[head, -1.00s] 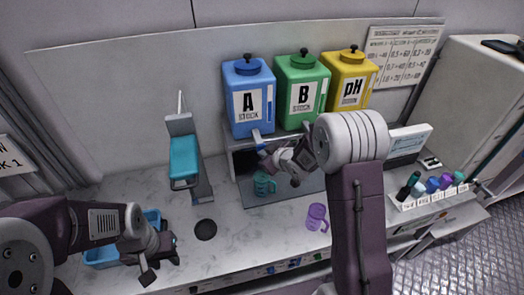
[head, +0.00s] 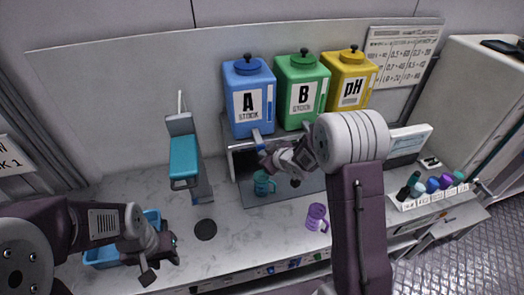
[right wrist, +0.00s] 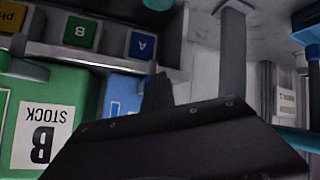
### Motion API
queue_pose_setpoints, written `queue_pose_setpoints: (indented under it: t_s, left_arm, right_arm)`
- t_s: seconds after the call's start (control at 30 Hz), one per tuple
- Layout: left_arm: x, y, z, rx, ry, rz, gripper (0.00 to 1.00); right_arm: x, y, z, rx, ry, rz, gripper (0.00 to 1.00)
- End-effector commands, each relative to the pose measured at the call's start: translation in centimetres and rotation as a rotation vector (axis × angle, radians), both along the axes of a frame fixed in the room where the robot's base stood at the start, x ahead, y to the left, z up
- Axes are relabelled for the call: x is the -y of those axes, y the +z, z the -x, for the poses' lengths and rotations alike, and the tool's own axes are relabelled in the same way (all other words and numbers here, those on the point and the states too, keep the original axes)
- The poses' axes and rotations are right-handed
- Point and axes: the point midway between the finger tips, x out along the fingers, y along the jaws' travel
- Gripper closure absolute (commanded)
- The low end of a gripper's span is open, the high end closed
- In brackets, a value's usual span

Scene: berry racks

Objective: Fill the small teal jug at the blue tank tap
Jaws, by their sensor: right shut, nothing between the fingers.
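The small teal jug (head: 262,184) stands upright on the grey tray below the blue tank (head: 249,97), which is labelled A. My left gripper (head: 160,260) is open, low over the blue bin at the left. Water is not discernible.
A green tank (head: 302,90) and a yellow tank (head: 349,80) stand right of the blue one. A purple jug (head: 316,217) stands near the counter front. The blue bin (head: 102,255) is front left. A bottle rack (head: 432,197) is right.

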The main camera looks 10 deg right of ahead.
Motion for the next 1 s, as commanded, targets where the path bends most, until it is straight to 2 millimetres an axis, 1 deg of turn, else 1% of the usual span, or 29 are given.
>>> queue_pose_setpoints:
  t_s: [0.4,0.67,0.77,1.0]
  left_arm:
    - [0.0,-0.8,0.0,0.000,0.000,0.000,0.64]
    - [0.0,-0.8,0.0,0.000,0.000,0.000,0.64]
    - [0.0,-1.1,0.0,0.000,0.000,0.000,0.64]
    - [0.0,-1.8,0.0,0.000,0.000,0.000,0.64]
  right_arm:
    - [0.1,-0.1,1.9,0.001,-0.001,-0.001,1.00]
    - [0.1,-0.1,2.0,0.000,-0.001,-0.001,1.00]
    - [0.1,-0.1,2.6,0.001,0.000,0.000,1.00]
    - [0.2,-0.2,5.1,0.000,0.000,0.000,1.00]
